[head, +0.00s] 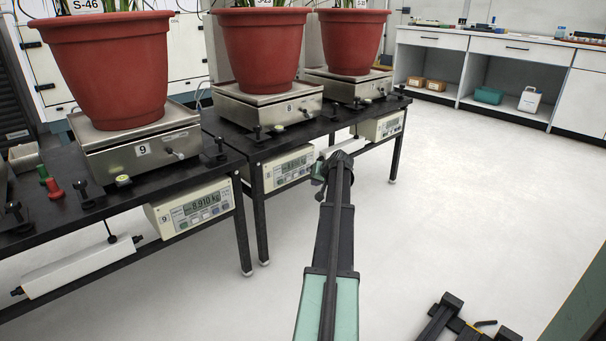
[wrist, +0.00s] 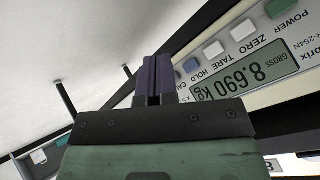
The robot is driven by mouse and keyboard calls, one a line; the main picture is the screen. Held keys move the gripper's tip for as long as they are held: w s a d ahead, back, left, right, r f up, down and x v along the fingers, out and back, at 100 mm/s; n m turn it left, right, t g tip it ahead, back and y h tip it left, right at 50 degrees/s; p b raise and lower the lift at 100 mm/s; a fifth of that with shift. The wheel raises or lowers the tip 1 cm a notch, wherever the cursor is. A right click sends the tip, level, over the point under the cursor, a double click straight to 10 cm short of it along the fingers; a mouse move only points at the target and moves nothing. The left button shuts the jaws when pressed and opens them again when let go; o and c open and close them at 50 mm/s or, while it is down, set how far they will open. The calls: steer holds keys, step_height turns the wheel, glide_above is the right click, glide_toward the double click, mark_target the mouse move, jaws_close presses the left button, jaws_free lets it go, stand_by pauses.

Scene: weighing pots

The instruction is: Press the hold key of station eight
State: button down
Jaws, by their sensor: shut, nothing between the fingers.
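The station eight indicator (head: 288,169) is a cream box with a display and a row of keys, hung under the middle bench. In the wrist view it appears upside down, its display (wrist: 245,75) reading 8.690 kg gross. The blue hold key (wrist: 190,67) lies just right of my fingertips there, beside the white tare key (wrist: 213,50). My gripper (wrist: 158,60) is shut and empty, with its dark fingers close together. I cannot tell whether they touch the panel. In the head view my arm's end lies just right of the indicator and the fingertips are hard to make out.
The station nine indicator (head: 191,208) hangs to the left, and another indicator (head: 380,126) hangs to the right. Red pots (head: 262,50) stand on scales above. Black bench legs (head: 242,225) stand near the indicators. The floor (head: 460,190) to the right is mostly clear.

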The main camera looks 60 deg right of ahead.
steer(key=shift+w+d, duration=0.2)
steer(key=shift+w, duration=0.65)
steer(key=shift+w+d, duration=0.2)
steer(key=shift+w, duration=0.65)
steer(key=shift+w, duration=0.1)
stand_by(0.5)
steer(key=shift+w+d, duration=0.1)
steer(key=shift+w, duration=0.2)
steer(key=shift+w+d, duration=0.15)
steer(key=shift+w, duration=0.3)
stand_by(0.5)
steer(key=shift+s, duration=0.15)
steer(key=shift+s+a, duration=0.25)
steer(key=shift+s, duration=0.45)
steer(key=s, duration=0.2)
steer(key=s+a, duration=0.1)
steer(key=s, duration=0.2)
steer(key=shift+a, duration=0.1)
